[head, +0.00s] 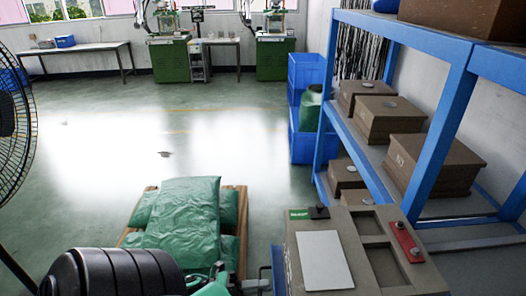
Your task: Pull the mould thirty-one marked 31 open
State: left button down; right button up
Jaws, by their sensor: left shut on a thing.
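No marking 31 is legible anywhere in the head view, so I cannot tell which thing is mould thirty-one. Several brown box-shaped blocks, possibly moulds, sit on the blue shelf; one closed block (434,165) shows at the right. My left gripper (217,272) is small and partly cut off at the bottom edge, beside my dark ribbed arm link. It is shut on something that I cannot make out. My right gripper is not in view.
A grey-brown unit (380,222) with a white panel and two recesses stands at the lower right. Green sacks (185,215) lie on a wooden pallet. Blue crates (305,75) stand by the shelf, a black fan (15,125) at left.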

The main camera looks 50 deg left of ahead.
pick_arm(q)
jog(key=c, duration=1.9)
grip_release()
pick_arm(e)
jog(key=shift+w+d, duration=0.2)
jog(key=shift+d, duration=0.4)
